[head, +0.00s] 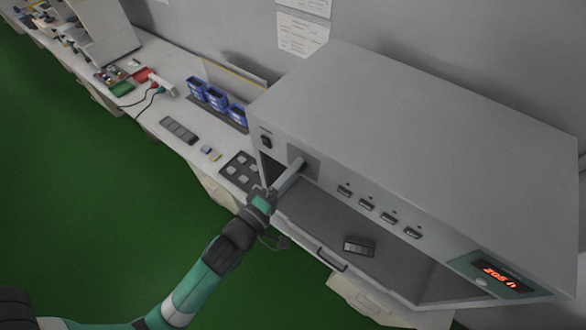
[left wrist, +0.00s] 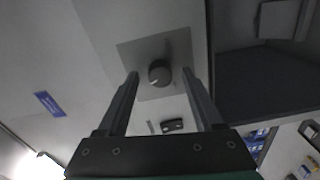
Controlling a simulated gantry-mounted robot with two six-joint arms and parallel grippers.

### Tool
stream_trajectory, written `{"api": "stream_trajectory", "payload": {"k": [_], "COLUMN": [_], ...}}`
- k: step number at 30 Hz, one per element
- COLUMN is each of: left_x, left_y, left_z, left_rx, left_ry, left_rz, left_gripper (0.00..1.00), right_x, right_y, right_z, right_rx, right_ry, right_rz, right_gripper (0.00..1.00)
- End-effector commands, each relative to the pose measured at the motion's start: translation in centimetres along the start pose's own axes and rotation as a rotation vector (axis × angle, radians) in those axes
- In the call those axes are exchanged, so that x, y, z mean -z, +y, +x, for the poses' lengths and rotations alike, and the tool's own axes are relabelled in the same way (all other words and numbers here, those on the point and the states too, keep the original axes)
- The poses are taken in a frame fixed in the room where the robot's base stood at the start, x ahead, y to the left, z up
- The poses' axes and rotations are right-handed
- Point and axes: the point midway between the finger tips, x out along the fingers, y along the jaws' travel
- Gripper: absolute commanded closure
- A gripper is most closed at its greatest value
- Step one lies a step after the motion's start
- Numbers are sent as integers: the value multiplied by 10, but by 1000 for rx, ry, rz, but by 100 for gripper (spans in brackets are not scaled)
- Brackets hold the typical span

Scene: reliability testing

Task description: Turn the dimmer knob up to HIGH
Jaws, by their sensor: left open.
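The dimmer knob (left wrist: 160,74) is a round dark knob on a grey square plate (left wrist: 145,52) in the left wrist view. A pale mark on it points to the lower left of that picture. My left gripper (left wrist: 160,76) is open, with one finger on each side of the knob and visible gaps between. In the head view my left gripper (head: 301,164) reaches up to the same plate (head: 312,168) on the front of the large grey cabinet (head: 420,130). The gripper hides the knob there. My right gripper is not in view.
A rocker switch (head: 266,141) sits left of the plate, and several small switches (head: 367,204) sit right of it. A red digital display (head: 499,276) is at the far right. Below is an open bay holding a small dark device (head: 359,246). Blue bins (head: 216,98) stand on the bench.

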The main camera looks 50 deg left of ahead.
Motion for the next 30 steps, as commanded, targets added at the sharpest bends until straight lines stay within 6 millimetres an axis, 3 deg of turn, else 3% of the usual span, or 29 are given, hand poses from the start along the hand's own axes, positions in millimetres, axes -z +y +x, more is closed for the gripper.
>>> {"api": "stream_trajectory", "payload": {"k": [8,19,30], "left_x": [0,0,0], "left_y": [0,0,0], "left_z": [3,2,2], "left_rx": [0,0,0], "left_ry": [0,0,0], "left_rz": [0,0,22], "left_gripper": [32,99,100], "right_x": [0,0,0], "right_y": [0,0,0], "right_z": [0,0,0], "right_rx": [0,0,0], "right_ry": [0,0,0], "right_rz": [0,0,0], "right_gripper": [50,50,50]}}
